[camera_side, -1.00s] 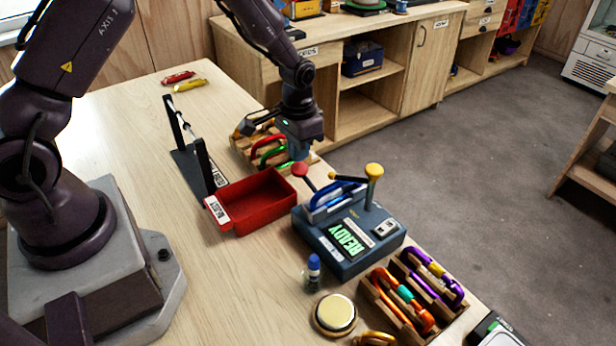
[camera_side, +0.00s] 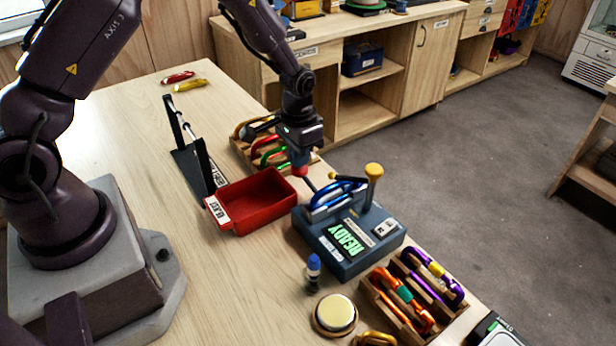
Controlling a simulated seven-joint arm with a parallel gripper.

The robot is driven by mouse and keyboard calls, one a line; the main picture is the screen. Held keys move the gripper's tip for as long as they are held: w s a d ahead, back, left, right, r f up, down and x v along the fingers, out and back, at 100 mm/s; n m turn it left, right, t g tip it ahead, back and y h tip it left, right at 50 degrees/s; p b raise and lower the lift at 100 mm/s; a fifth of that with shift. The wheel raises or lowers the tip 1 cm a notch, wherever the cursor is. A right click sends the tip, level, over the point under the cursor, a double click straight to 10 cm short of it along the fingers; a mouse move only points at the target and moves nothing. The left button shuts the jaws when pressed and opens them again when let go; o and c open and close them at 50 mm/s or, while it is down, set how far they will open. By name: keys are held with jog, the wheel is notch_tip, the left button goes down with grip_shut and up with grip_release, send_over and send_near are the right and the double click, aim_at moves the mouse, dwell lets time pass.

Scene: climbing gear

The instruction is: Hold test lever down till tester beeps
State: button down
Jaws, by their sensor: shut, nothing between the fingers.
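A yellow-topped post (camera_side: 373,177) stands at the right. My gripper (camera_side: 298,158) is shut and points down right above the red knob, overlapping its top; I cannot tell for sure whether they touch. The lever is still raised.
A red tray (camera_side: 250,205) lies left of the tester, and a rack of carabiners (camera_side: 250,150) stands behind it. The table's left middle is clear.

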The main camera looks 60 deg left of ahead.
aim_at(299, 172)
jog(key=shift+f, duration=2.25)
jog(key=shift+r, duration=4.85)
jog(key=shift+s+f, duration=0.1)
jog(key=shift+s, duration=0.25)
jog(key=s+d+r+t, duration=0.2)
jog(key=s+r, duration=0.8)
jog(key=r, duration=0.1)
jog(key=s+d+r+t, duration=0.2)
jog(key=s+r+t, duration=0.1)
jog(key=s+r, duration=0.7)
notch_tip(299, 172, up, 3)
jog(key=shift+s+d+f+t, duration=0.2)
jog(key=shift+s+d+t, duration=0.05)
jog(key=shift+s+t, duration=0.1)
